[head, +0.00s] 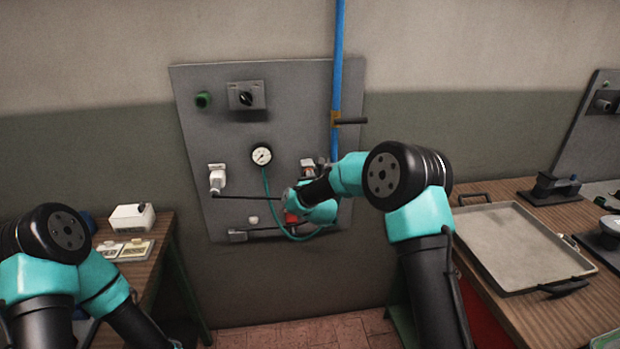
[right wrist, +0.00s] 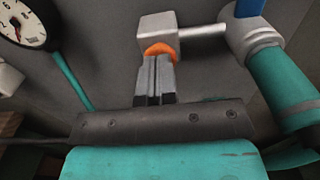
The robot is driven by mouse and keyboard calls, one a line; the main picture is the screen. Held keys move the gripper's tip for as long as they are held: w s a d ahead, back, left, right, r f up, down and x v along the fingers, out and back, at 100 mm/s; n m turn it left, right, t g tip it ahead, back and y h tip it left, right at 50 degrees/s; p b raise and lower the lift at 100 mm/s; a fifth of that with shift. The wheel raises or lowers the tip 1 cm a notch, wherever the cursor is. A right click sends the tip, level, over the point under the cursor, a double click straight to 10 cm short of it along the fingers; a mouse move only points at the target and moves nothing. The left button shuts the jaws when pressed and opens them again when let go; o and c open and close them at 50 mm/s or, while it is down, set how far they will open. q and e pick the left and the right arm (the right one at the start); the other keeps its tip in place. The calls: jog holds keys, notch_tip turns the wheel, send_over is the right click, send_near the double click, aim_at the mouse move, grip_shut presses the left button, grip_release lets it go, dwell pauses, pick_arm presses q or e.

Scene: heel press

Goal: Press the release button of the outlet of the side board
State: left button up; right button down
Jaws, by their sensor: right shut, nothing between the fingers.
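A grey board (head: 220,120) hangs on the wall. A small light outlet (head: 308,163) is on its right half, just above my right gripper (head: 304,182). In the right wrist view the outlet is a grey block (right wrist: 157,28) with an orange ring-like part (right wrist: 160,50), likely the release button, on its near side. My right gripper (right wrist: 156,66) is shut and empty. Its tips lie right at the orange part and partly cover it; I cannot tell whether they touch. My left arm is at the bottom left, its gripper out of view.
A pressure gauge (head: 261,155) with a teal hose is left of the outlet. A white fitting (head: 217,178) is further left. A blue pipe (head: 338,70) runs down the right side. A metal tray (head: 520,245) sits on the right table.

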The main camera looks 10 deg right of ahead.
jog(key=shift+w+d+r, duration=0.1)
jog(key=shift+w+d, duration=0.05)
jog(key=shift+w, duration=0.3)
jog(key=shift+w+d+r, duration=0.1)
jog(key=shift+w+d, duration=0.05)
jog(key=shift+w, duration=0.25)
jog(key=shift+f, duration=0.1)
jog(key=s+a, duration=0.1)
jog(key=s, duration=1.3)
jog(key=shift+s, duration=0.35)
